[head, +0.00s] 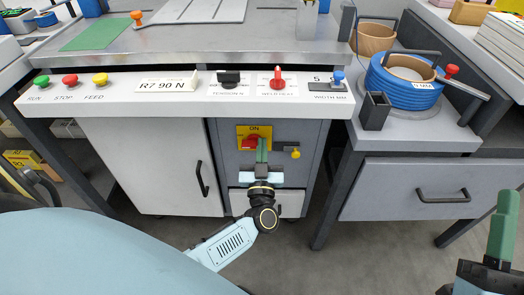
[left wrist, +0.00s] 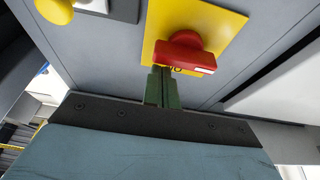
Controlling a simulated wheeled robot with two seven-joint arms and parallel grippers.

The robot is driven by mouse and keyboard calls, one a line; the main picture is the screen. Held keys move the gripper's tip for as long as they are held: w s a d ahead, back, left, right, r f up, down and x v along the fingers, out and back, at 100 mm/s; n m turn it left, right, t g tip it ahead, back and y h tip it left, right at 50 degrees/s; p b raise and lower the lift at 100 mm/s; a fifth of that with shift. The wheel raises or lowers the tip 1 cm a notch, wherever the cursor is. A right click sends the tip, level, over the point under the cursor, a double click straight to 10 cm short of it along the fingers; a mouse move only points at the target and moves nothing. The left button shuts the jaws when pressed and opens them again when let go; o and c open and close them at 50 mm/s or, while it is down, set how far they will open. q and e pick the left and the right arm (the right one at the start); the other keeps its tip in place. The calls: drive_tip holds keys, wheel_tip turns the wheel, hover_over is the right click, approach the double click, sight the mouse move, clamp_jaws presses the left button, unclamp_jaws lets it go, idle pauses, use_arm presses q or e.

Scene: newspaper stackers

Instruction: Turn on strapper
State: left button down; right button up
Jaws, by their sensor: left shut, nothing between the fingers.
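The strapper's switch is a red rotary knob (head: 249,143) on a yellow plate (head: 244,131) marked ON at its top, on the grey front panel. In the left wrist view the red knob (left wrist: 187,54) has a bar-shaped handle, and part of the yellow plate (left wrist: 213,20) shows around it. My left gripper (head: 262,143) is shut and empty, its green fingers pointing at the plate. In the left wrist view its fingertips (left wrist: 160,72) are right beside the knob's lower left edge; I cannot tell whether they touch. My right gripper (head: 504,222) is at the lower right, away from the switch.
A control strip (head: 120,98) above carries RUN, STOP and FEED buttons, a black knob (head: 229,78) and a red dial (head: 278,79). A yellow knob (head: 295,153) sits right of the switch. A white cabinet door (head: 145,160) is left. A blue strap reel (head: 400,92) stands right.

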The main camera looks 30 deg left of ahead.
use_arm(q)
drive_tip(key=shift+f, duration=0.1)
use_arm(e)
drive_tip(key=shift+s+r, duration=0.1)
drive_tip(key=shift+r, duration=0.05)
idle(0.4)
use_arm(q)
drive_tip(key=shift+m+p, duration=0.4)
drive_tip(key=shift+p, duration=0.1)
use_arm(e)
drive_tip(key=shift+w+d+f+g, duration=0.1)
drive_tip(key=shift+w+f+g, duration=0.2)
drive_tip(key=shift+f+g, duration=0.25)
use_arm(q)
drive_tip(key=shift+f+m, duration=0.1)
drive_tip(key=shift+m, duration=0.2)
use_arm(e)
drive_tip(key=shift+w+f+g+h, duration=0.1)
drive_tip(key=shift+g+h, duration=0.15)
drive_tip(key=shift+h, duration=0.15)
